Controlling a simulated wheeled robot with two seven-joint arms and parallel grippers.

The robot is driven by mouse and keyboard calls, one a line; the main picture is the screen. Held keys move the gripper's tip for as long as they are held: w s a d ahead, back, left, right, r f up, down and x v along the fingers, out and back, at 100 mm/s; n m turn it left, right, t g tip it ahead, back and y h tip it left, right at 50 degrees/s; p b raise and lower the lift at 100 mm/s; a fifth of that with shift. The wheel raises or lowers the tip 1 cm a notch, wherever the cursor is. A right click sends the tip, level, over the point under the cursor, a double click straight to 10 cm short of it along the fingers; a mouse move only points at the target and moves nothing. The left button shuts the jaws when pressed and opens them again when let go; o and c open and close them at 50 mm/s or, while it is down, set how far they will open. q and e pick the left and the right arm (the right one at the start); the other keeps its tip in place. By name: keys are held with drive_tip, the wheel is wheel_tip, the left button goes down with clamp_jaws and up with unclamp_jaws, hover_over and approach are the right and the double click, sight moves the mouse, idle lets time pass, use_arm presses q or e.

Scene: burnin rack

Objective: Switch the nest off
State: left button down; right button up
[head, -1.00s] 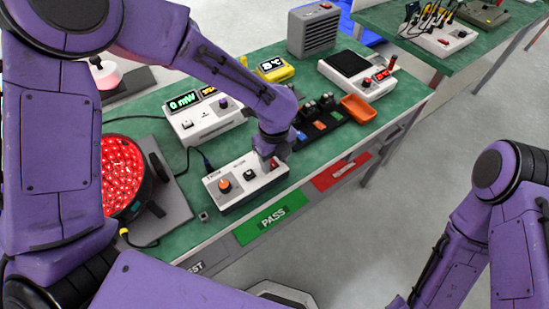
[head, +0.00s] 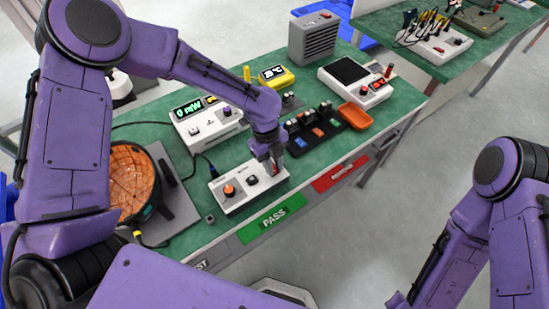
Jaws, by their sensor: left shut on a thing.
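A white control box (head: 228,207) with an orange knob (head: 229,191) and a black knob (head: 252,180) sits by the bench's front edge. My left gripper (head: 273,170) points down at the box's right end, where a red switch showed before. It is shut on that switch, which the fingers mostly hide. My right gripper is out of view; only its arm shows at the right.
Behind the box is a white meter (head: 208,124) with a lit green display. To its right lie a black tray of small parts (head: 318,130), an orange bin (head: 355,115) and a white device (head: 352,82). Green PASS (head: 272,218) and red (head: 340,172) labels mark the bench front.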

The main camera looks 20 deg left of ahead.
use_arm(q)
drive_tip(key=c, duration=1)
unclamp_jaws()
drive_tip(key=shift+o, duration=0.2)
drive_tip(key=shift+r, duration=0.1)
drive_tip(key=b+v, duration=0.1)
drive_tip(key=v, duration=0.9)
drive_tip(key=shift+r, duration=0.2)
drive_tip(key=shift+f, duration=0.1)
